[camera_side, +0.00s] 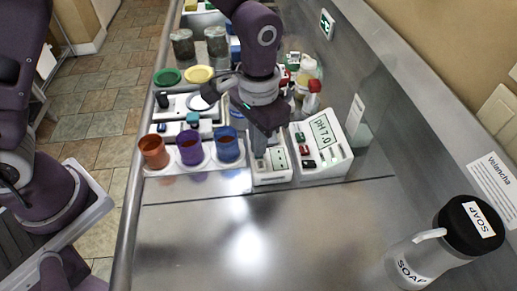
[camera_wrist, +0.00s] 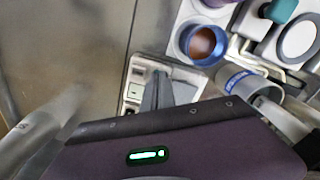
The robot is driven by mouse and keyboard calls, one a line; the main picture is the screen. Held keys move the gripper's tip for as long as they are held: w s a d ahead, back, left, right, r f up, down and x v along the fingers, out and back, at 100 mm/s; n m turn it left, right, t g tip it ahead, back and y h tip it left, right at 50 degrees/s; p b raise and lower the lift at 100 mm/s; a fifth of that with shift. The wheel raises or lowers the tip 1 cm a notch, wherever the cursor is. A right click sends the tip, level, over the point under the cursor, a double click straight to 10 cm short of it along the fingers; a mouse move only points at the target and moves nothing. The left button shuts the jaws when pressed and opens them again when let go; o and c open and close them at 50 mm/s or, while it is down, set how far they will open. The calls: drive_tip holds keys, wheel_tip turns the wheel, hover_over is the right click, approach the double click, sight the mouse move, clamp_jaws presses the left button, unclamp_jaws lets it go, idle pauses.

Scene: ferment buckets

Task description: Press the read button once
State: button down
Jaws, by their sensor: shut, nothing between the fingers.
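My gripper (camera_side: 260,154) points down with its fingers together and empty. Its fingertips are over a small white device (camera_side: 273,177), at or just above its top; I cannot tell whether they touch. The device shows a small pale green panel and a grey recess. In the wrist view the grey fingers (camera_wrist: 158,80) cover part of the same device (camera_wrist: 134,92). Just right of it in the side view stands a larger white meter (camera_side: 338,155) reading "pH 7.0", with red and dark buttons (camera_side: 305,152) on its left. No label naming the read button is legible.
Orange (camera_side: 154,151), purple (camera_side: 190,147) and blue (camera_side: 227,145) cups stand in a white rack to the left. Green (camera_side: 167,77) and yellow (camera_side: 199,74) lids lie behind. A soap bottle (camera_side: 440,245) stands front right. The front metal counter (camera_side: 240,240) is clear.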

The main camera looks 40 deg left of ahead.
drive_tip(key=shift+r, duration=3.05)
